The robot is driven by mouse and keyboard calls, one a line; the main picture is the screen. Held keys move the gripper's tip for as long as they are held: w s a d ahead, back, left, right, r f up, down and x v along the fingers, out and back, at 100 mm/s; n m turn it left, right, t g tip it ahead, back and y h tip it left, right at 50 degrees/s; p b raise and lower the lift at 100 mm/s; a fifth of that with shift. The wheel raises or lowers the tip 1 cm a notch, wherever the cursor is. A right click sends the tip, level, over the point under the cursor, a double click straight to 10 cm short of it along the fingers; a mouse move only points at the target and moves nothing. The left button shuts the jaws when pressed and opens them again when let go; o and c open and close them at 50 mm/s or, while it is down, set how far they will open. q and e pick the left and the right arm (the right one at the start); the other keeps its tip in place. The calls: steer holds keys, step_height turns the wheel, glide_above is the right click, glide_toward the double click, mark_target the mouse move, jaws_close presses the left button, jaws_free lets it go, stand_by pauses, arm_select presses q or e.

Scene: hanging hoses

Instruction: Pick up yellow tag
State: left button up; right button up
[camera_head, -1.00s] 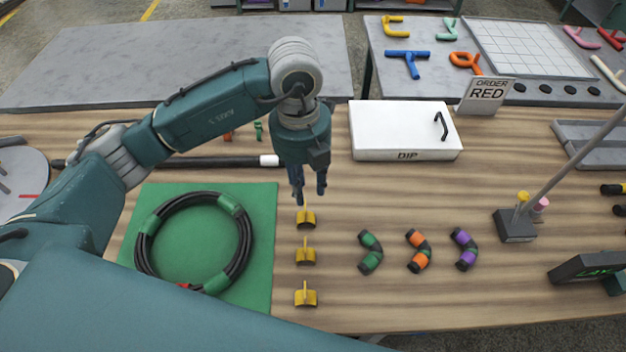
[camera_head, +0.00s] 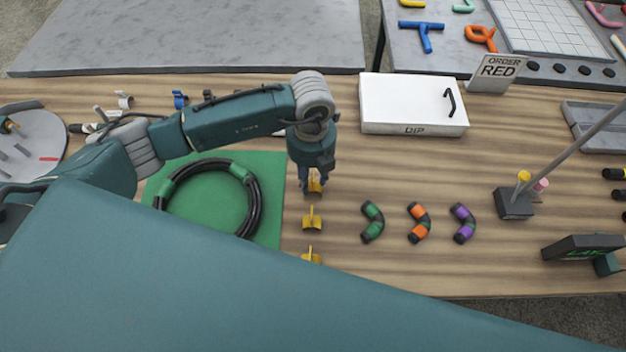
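Three yellow tags stand in a column on the wooden table: the far tag (camera_head: 314,183), the middle tag (camera_head: 312,218) and the near tag (camera_head: 311,256). The near tag is partly hidden by my own teal body part in the foreground. My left gripper (camera_head: 313,188) points down at the far tag, with one finger on each side of it. The fingers look apart, and I see no clear contact with the tag. My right gripper is not in view.
A green mat (camera_head: 270,215) with a coiled black hose (camera_head: 254,205) lies left of the tags. Several coloured hose elbows (camera_head: 372,222) lie to the right. A white DIP box (camera_head: 410,100) stands behind, and a rod stand (camera_head: 514,204) is further right.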

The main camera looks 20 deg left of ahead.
arm_select(q)
jaws_close()
stand_by(0.3)
step_height(320, 180, up, 20)
steer(key=b, duration=0.3)
stand_by(0.9)
